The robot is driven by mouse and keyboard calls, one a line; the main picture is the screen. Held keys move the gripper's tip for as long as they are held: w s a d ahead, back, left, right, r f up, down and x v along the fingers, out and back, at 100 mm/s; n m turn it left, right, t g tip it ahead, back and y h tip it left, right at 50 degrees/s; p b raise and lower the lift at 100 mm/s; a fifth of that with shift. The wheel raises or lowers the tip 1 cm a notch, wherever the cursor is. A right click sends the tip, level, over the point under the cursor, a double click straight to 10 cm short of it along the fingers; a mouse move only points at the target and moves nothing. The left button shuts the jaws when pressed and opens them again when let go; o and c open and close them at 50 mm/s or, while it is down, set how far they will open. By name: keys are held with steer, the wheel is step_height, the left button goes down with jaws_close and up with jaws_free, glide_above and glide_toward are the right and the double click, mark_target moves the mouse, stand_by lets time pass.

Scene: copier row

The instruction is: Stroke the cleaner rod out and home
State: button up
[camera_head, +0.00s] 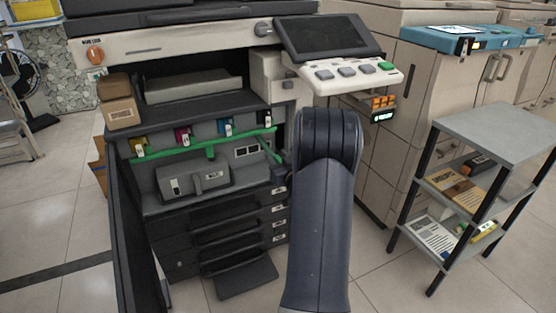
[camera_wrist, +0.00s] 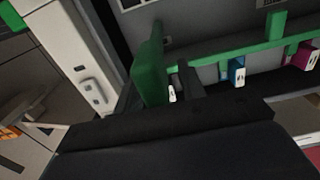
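The copier's open front shows a row of tabs with white tags: yellow (camera_head: 139,145), magenta (camera_head: 184,137), blue (camera_head: 226,128) and dark (camera_head: 265,118). I cannot tell which is the cleaner rod. A green bar (camera_head: 185,149) runs below them, with a green lever (camera_head: 270,150) at its right end. The wrist view, turned over, shows the green lever (camera_wrist: 150,68) close up, and the blue tab (camera_wrist: 237,73) and magenta tab (camera_wrist: 304,60) farther right. My gripper (camera_wrist: 172,82) is at the right end of the row, near a small white tag. Its finger gap is unclear; my arm hides it in the head view.
A dark open door panel (camera_head: 125,235) stands at the copier's left. The control panel (camera_head: 345,73) overhangs at upper right. A grey shelf cart (camera_head: 495,130) stands on the right. Paper drawers (camera_head: 235,215) lie below the opening, with a dark flap (camera_head: 245,278) near the floor.

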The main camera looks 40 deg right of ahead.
steer(key=shift+c, duration=0.5)
jaws_close()
